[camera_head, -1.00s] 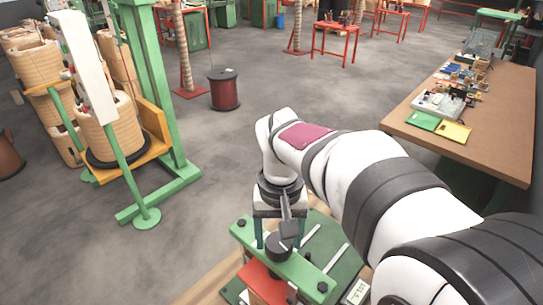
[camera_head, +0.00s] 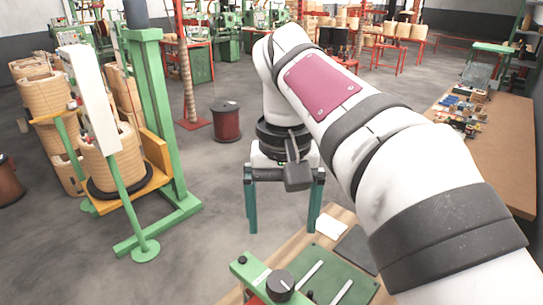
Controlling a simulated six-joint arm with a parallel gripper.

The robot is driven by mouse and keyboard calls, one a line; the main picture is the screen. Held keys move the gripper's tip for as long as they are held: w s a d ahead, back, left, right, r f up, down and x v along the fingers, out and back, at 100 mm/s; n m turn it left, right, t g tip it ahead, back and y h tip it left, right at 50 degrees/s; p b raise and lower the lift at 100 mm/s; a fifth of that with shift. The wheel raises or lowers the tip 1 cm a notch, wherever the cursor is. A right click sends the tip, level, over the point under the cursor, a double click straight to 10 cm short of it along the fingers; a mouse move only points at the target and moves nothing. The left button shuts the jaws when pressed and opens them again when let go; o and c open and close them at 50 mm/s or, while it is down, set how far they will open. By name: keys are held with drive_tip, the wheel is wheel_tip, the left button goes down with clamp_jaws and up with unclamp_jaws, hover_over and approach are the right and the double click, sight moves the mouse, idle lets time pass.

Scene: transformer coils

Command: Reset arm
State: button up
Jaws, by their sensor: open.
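My gripper (camera_head: 284,205) hangs from the end of my white arm near the middle of the head view. Its two teal fingers point down and stand wide apart, with nothing between them. It is open and empty, above and behind the green clamp fixture (camera_head: 262,279) at the bottom of the view. The fixture's green bar carries a dark round knob (camera_head: 281,284). Its lower part is cut off by the frame's bottom edge.
A green plate (camera_head: 335,272) lies on a wooden bench beside a white card (camera_head: 331,227). A green stand (camera_head: 160,130) with large coils (camera_head: 108,158) is at the left. A brown table (camera_head: 500,150) with tools is at the right. Open floor lies behind my gripper.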

drive_tip(key=shift+r, duration=0.6)
drive_tip(key=shift+s, duration=0.1)
drive_tip(key=s+d+f+m+y, duration=0.1)
drive_tip(key=s+f+m, duration=0.1)
drive_tip(key=s+f, duration=0.6)
drive_tip(key=s+d+f+m, duration=0.2)
drive_tip(key=s+f+m, duration=0.1)
drive_tip(key=s+f, duration=0.6)
drive_tip(key=s, duration=0.3)
drive_tip(key=shift+s+d+f+y, duration=0.15)
drive_tip(key=shift+d+f+y, duration=0.15)
drive_tip(key=shift+y, duration=0.1)
